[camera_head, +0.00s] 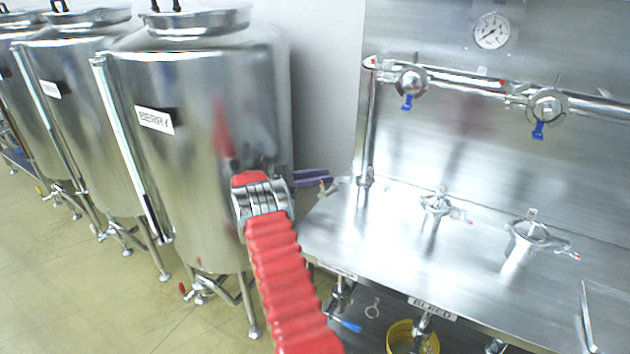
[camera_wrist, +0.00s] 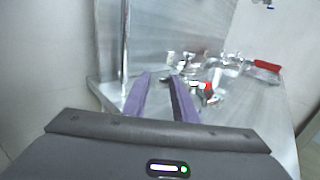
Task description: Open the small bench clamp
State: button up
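My gripper (camera_head: 326,177) is open and empty. In the head view its purple fingers point right, over the left end of the steel bench. In the wrist view the two fingers (camera_wrist: 162,78) stand apart with only bench between them. A smaller clamp fitting (camera_head: 437,204) with a red-tipped handle sits on a short pipe stub, to the right of my fingertips and apart from them. A larger clamp fitting (camera_head: 530,236) stands farther right. In the wrist view, shiny fittings with a red tip (camera_wrist: 208,87) lie beyond the right finger; which clamp each is, I cannot tell.
A vertical pipe (camera_head: 363,140) rises from the bench (camera_head: 392,235) near my fingertips. Two blue-handled valves (camera_head: 411,80) hang on the rail above. A steel tank (camera_head: 200,200) stands behind my arm. A yellow bucket (camera_head: 400,337) is below the bench.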

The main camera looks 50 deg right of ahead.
jog(key=shift+s+d, duration=0.45)
jog(key=shift+s, duration=0.2)
jog(key=v, duration=0.9)
jog(key=shift+w+d, duration=0.15)
jog(key=s+a+r+m+t+y, duration=0.1)
jog(key=s+a+r+t+y, duration=0.15)
jog(key=a+r, duration=0.4)
jog(key=s+a+r+m+t+y, duration=0.1)
jog(key=a+r+m+t+y, duration=0.15)
jog(key=a, duration=0.65)
jog(key=s+a+r+m+t+y, duration=0.1)
jog(key=s+a+r+t, duration=0.15)
jog(key=a+r, duration=0.4)
jog(key=s+a+f+m+t+y, duration=0.1)
jog(key=s+a+m+t+y, duration=0.1)
jog(key=s+a, duration=0.4)
jog(key=s+a+f+m+t+y, duration=0.1)
jog(key=s+a, duration=0.5)
jog(key=a, duration=0.8)
jog(key=s+a+f+m+t+y, duration=0.1)
jog(key=s+a+m+t+y, duration=0.2)
jog(key=a, duration=0.7)
jog(key=s+t+y, duration=0.2)
jog(key=s+t, duration=0.1)
